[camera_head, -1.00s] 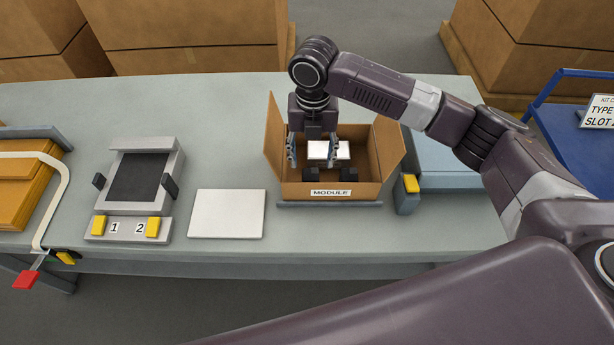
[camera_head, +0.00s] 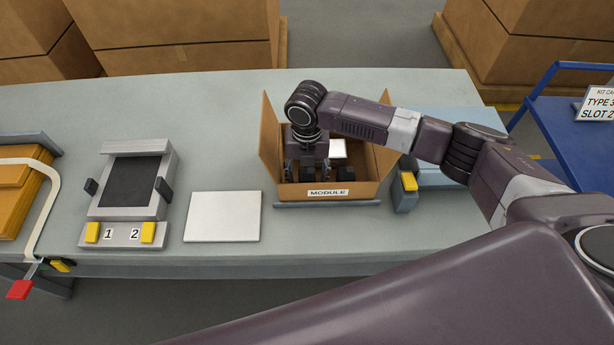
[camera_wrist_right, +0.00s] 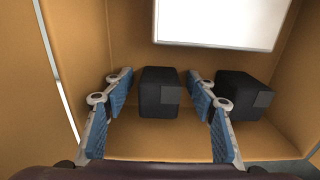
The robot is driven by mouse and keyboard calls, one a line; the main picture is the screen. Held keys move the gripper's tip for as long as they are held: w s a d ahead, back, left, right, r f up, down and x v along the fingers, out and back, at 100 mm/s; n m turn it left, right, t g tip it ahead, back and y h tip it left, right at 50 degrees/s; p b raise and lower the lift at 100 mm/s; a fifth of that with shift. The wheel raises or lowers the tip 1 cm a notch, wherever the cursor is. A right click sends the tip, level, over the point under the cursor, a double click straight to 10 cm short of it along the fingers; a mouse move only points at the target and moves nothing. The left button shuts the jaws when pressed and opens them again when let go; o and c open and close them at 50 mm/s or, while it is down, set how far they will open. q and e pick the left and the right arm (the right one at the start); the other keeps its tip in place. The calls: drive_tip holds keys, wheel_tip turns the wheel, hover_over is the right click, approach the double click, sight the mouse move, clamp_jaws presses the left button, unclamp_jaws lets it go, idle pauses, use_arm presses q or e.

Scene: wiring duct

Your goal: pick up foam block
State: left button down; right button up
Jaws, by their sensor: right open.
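Two black foam blocks lie on the floor of an open cardboard box labelled MODULE (camera_head: 328,193). In the right wrist view one block (camera_wrist_right: 159,92) lies between the fingers and the other block (camera_wrist_right: 243,95) lies to the right, outside the right finger. My right gripper (camera_wrist_right: 160,98) is open, with its blue-padded fingers on either side of the first block and a gap showing on each side. In the head view the right gripper (camera_head: 306,172) is down inside the box's left half and partly hides that block; the other block (camera_head: 345,173) shows beside it. My left gripper is not in view.
A white module (camera_head: 338,148) is at the back of the box, whose walls and flaps surround the gripper. A white plate (camera_head: 223,216), a grey fixture (camera_head: 130,190) and an orange folder stack (camera_head: 20,190) lie left. A blue cart (camera_head: 570,130) stands right.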

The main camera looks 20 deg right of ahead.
drive_tip(key=c, duration=0.9)
drive_tip(key=shift+o, duration=0.2)
